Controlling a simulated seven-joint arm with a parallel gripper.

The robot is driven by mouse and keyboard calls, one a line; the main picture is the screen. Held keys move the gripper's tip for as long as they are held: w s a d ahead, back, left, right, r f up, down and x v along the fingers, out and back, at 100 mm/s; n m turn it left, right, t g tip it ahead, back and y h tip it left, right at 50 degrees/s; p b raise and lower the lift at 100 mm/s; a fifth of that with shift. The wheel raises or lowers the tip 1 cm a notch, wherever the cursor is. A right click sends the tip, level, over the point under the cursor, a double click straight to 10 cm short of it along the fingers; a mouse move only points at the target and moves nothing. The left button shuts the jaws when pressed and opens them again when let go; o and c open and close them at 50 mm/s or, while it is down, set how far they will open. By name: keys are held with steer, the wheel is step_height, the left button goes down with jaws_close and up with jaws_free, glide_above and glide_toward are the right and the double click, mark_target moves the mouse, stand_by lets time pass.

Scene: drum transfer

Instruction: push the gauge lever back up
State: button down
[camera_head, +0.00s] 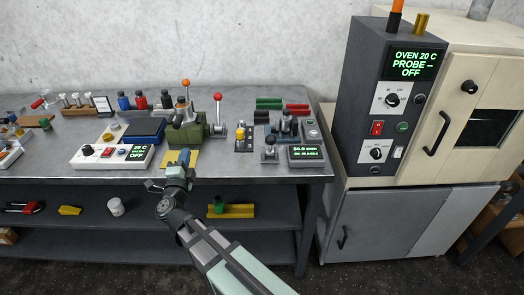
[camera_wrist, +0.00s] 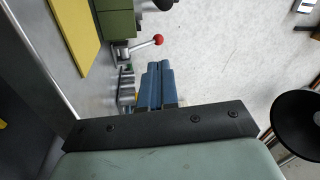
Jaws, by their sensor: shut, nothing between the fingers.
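A gauge (camera_head: 285,128) stands at the right end of the grey bench, with a lit display (camera_head: 305,152) in front of it. A short post with a black knob (camera_head: 269,141) stands left of the display; I cannot tell whether this is the gauge lever. My gripper (camera_head: 184,157) is over the front of the bench, at the yellow mat and left of the gauge, clear of it. In the wrist view its blue fingers (camera_wrist: 156,85) are together and empty. The gauge and its lever cannot be made out for certain there.
A green machine (camera_head: 188,130) with a red-ball lever (camera_head: 217,97) stands behind my gripper; the red ball (camera_wrist: 158,39) shows in the wrist view. A white control box (camera_head: 112,156) is to the left. A yellow-knobbed part (camera_head: 240,136) stands between machine and gauge. The oven (camera_head: 440,110) is right.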

steer(key=s+d+m+g+h, duration=0.4)
steer(key=d+m+h, duration=0.3)
steer(key=d+h, duration=0.1)
steer(key=s+d+m+g+h, duration=0.4)
steer(key=d+m+g+h, duration=0.1)
steer(key=d+m+h, duration=0.2)
steer(key=shift+s+d+f+m+h, duration=0.25)
steer(key=shift+s+d+m+h, duration=0.15)
steer(key=shift+d+m, duration=0.15)
glide_toward(272, 144)
steer(key=d, duration=0.4)
steer(key=shift+w+d+r, duration=0.15)
steer(key=shift+w, duration=0.35)
steer(key=shift+w+d+r, duration=0.1)
steer(key=shift+w+d, duration=0.05)
steer(key=shift+w, duration=0.4)
steer(key=shift+w+d+r, duration=0.15)
steer(key=shift+w+d, duration=0.05)
steer(key=shift+w, duration=0.3)
steer(key=shift+w+r, duration=0.1)
